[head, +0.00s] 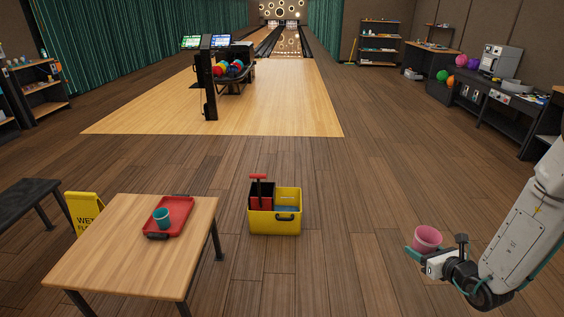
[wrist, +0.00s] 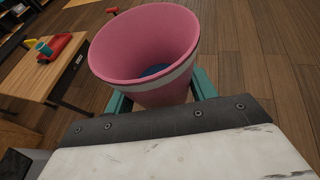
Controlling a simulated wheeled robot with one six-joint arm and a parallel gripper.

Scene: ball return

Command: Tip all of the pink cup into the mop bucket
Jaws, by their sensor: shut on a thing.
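My gripper (head: 418,255) is at the right of the head view, shut on the pink cup (head: 428,238). The cup also fills the upper middle of the wrist view (wrist: 140,40), roughly upright, with a pale band and something blue (wrist: 155,70) at its bottom. The teal fingers (wrist: 205,85) show on both sides of it. The yellow mop bucket (head: 275,221) stands on the floor in the middle of the head view, left of my gripper and apart from it. It has a red and black wringer (head: 261,196) on its left part and blue inside at right.
A wooden table (head: 120,245) at left holds a red tray (head: 175,222) with a teal cup (head: 162,217). A yellow wet floor sign (head: 84,212) stands behind it. The floor between the bucket and my gripper is clear. A ball rack (head: 232,72) stands farther back.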

